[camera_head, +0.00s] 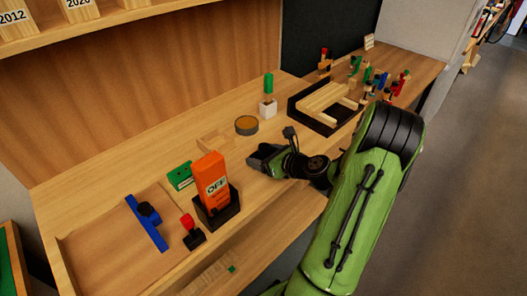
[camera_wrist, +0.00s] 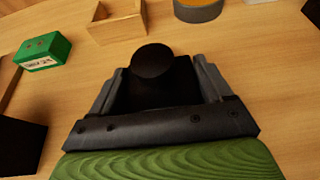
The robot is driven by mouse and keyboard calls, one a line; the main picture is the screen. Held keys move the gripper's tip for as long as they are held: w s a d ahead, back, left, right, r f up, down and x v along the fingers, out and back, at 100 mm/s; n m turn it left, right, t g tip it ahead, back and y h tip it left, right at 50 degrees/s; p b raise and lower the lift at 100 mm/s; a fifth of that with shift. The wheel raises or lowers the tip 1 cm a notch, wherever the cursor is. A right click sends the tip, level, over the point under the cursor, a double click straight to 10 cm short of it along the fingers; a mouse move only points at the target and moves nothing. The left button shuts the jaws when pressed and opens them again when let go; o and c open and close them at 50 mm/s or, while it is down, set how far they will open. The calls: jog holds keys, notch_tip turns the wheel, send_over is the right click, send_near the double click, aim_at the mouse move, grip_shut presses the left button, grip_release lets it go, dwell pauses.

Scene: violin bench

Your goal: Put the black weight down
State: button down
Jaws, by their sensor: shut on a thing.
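The black weight (camera_wrist: 152,62) shows in the wrist view as a dark body with a round knob on top. My gripper (camera_wrist: 160,88) is shut on it, with one grey finger on each side. In the head view my gripper (camera_head: 264,158) is low over the middle of the wooden bench (camera_head: 262,200). The weight is hard to make out there against the dark fingers. I cannot tell whether its underside touches the bench.
An orange OFF block (camera_head: 211,178) in a black holder and a green box (camera_head: 180,176) stand left of my gripper. A small wooden tray (camera_head: 214,142) and a round grey tin (camera_head: 246,125) lie behind it. A black-framed wooden rack (camera_head: 325,106) stands back right. Bare wood surrounds the gripper.

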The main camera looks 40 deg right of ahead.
jog(key=shift+r, duration=0.25)
jog(key=shift+f, duration=0.1)
grip_release()
jog(key=shift+f, duration=0.15)
jog(key=shift+s+r, duration=0.2)
jog(key=shift+r, duration=0.05)
jog(key=p+v, duration=0.3)
jog(key=v, duration=0.8)
jog(key=shift+s, duration=0.3)
jog(key=shift+r, duration=0.1)
